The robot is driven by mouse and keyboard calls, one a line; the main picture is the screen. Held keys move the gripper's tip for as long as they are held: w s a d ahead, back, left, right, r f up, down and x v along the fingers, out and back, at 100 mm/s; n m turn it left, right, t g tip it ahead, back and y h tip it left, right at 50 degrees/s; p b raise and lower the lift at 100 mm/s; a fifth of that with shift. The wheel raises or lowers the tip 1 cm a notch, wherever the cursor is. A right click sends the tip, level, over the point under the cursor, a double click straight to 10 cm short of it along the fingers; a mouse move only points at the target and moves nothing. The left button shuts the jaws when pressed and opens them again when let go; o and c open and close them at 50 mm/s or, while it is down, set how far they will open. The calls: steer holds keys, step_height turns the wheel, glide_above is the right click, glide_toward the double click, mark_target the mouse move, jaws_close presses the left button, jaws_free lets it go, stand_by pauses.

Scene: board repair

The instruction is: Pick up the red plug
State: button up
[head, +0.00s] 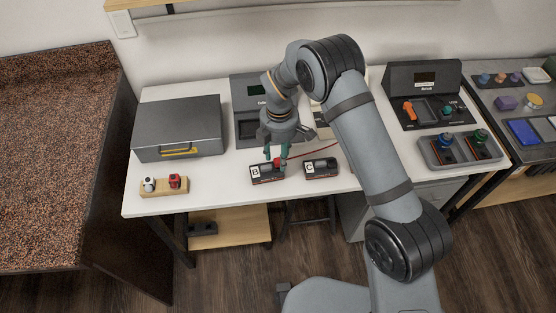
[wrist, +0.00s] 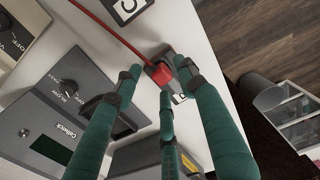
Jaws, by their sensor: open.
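The red plug (head: 277,162) sits at the board marked B (head: 268,175), near the table's front edge. In the wrist view the red plug (wrist: 166,98) shows among my fingers, with a red cable (wrist: 110,32) running to the upper left. My gripper (head: 278,154) points down over board B. In the wrist view its green fingers (wrist: 163,82) are spread around the plug, and I cannot tell whether any finger touches it. The fingers hide part of the plug and the board.
Board C (head: 321,168) stands just right of board B. A wooden holder (head: 164,187) with a white and a red piece is at the left. A grey case (head: 178,128) and a dark instrument (head: 245,97) stand behind. White table is clear between holder and board B.

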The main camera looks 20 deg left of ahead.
mark_target(279, 159)
steer(key=shift+f, duration=0.5)
steer(key=shift+c, duration=0.7)
jaws_close()
steer(key=shift+r, duration=0.1)
steer(key=shift+w+r, duration=0.1)
steer(key=shift+r, duration=0.45)
step_height(279, 159, up, 3)
steer(key=shift+f+b, duration=0.15)
steer(key=shift+b, duration=0.55)
steer(key=d+r+b, duration=0.2)
steer(key=d+r, duration=0.5)
steer(key=d, duration=0.4)
steer(key=shift+d, duration=0.35)
